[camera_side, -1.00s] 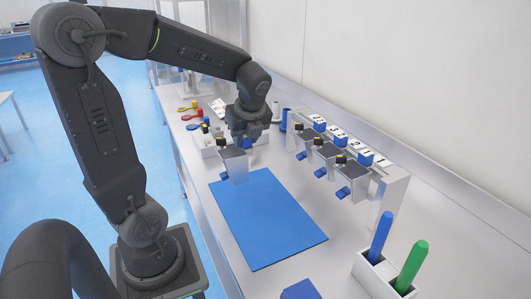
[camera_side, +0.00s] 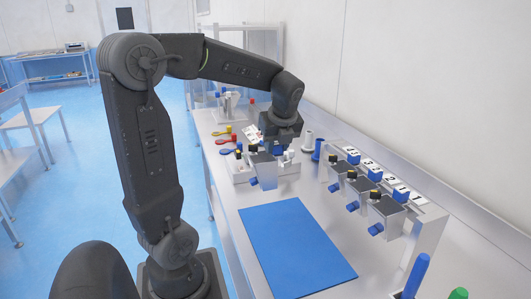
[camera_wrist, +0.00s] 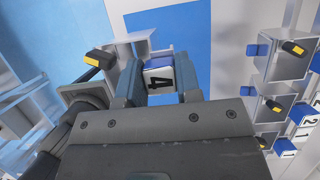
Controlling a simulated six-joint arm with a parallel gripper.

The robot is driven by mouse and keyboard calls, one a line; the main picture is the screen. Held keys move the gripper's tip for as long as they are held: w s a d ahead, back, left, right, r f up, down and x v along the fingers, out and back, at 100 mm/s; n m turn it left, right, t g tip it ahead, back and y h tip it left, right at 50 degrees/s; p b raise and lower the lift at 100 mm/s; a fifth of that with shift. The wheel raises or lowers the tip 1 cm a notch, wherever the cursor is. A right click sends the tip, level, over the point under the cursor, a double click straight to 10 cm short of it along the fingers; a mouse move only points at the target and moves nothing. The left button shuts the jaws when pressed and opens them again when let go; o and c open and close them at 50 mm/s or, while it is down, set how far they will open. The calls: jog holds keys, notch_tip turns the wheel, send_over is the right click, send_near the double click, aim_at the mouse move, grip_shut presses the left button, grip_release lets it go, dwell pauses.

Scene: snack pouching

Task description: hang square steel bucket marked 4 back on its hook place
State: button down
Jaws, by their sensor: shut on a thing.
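My gripper (camera_side: 277,150) is shut on the square steel bucket marked 4 (camera_side: 264,172). In the side view the bucket hangs under the jaws, beyond the far edge of the blue mat, with a blue piece on its lower side. In the wrist view the fingers (camera_wrist: 159,82) close on a blue block with a white tag reading 4 (camera_wrist: 160,73); part of the grey bucket (camera_wrist: 123,45) shows beside it. The hook rack (camera_side: 427,235) stands to the right along the wall, apart from my gripper. Which hook place is bare cannot be told clearly.
Three other steel buckets, near (camera_side: 386,212), middle (camera_side: 361,188) and far (camera_side: 341,167), hang on the rack. The blue mat (camera_side: 296,245) is clear. Spools (camera_side: 308,141) and coloured scoops (camera_side: 228,140) lie beyond. A blue marker-like object (camera_side: 415,275) stands near.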

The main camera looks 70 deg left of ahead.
jog(key=w+a, duration=0.3)
jog(key=w, duration=0.5)
jog(key=w+a, duration=0.3)
jog(key=w, duration=0.4)
jog(key=shift+w, duration=0.4)
jog(key=shift+w+f, duration=0.1)
jog(key=w+f, duration=0.4)
jog(key=w, duration=0.2)
jog(key=shift+w+f, duration=0.25)
jog(key=shift+w, duration=0.15)
jog(key=shift+f, duration=0.15)
dwell(0.4)
jog(key=c, duration=0.7)
grip_release()
jog(key=shift+c, duration=0.2)
